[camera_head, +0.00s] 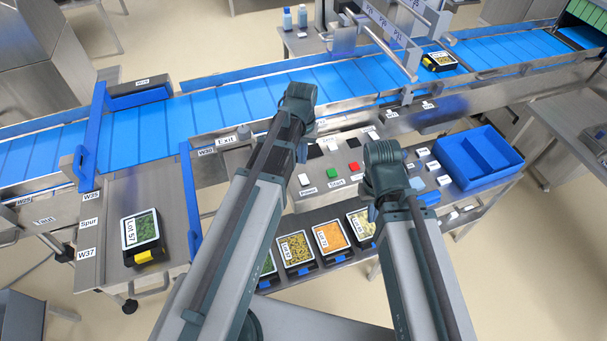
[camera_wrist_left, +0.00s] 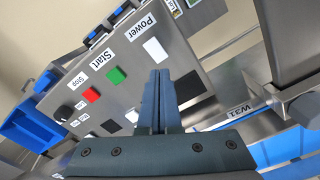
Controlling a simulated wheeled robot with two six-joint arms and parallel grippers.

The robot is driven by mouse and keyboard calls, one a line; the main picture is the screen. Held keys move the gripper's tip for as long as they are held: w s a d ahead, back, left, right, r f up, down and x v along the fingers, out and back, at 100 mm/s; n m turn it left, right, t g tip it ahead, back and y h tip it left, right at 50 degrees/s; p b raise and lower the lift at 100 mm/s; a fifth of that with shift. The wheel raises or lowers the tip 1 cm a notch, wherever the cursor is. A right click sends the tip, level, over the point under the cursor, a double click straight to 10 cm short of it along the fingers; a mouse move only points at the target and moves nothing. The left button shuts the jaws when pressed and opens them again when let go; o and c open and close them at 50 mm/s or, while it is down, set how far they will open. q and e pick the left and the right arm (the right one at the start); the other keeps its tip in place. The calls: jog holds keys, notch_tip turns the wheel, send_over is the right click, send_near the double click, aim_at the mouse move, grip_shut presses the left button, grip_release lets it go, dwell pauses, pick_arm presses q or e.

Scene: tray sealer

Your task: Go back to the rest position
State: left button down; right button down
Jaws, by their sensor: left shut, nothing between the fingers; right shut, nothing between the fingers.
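My left gripper shows in the left wrist view (camera_wrist_left: 160,75), its two fingers together with nothing between them. It hangs over the control panel (camera_wrist_left: 118,88), near the white power button (camera_wrist_left: 155,49) and the green start button (camera_wrist_left: 116,75). It seems clear of the panel. In the head view its arm reaches up from the lower left, and the fingers are mostly hidden behind the wrist. My right gripper (camera_head: 371,213) is mostly hidden by its own arm, just right of the panel's red button (camera_head: 353,167). It is shut, with nothing seen in it.
A blue conveyor (camera_head: 220,102) runs behind the panel, carrying a labelled tray (camera_head: 438,62). A Lot 57 tray (camera_head: 141,238) sits on the left steel table. Several filled trays (camera_head: 329,238) stand in a row in front. A blue divided bin (camera_head: 478,158) stands at right.

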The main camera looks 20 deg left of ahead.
pick_arm(q)
jog(key=s+d+f+m+y+b, duration=0.1)
jog(key=s+d+m, duration=0.3)
jog(key=s+d, duration=0.6)
jog(key=s, duration=0.4)
jog(key=shift+s+d+m+b, duration=0.15)
jog(key=shift+d+m+b, duration=0.1)
jog(key=shift+m+b, duration=0.05)
jog(key=shift+f, duration=0.1)
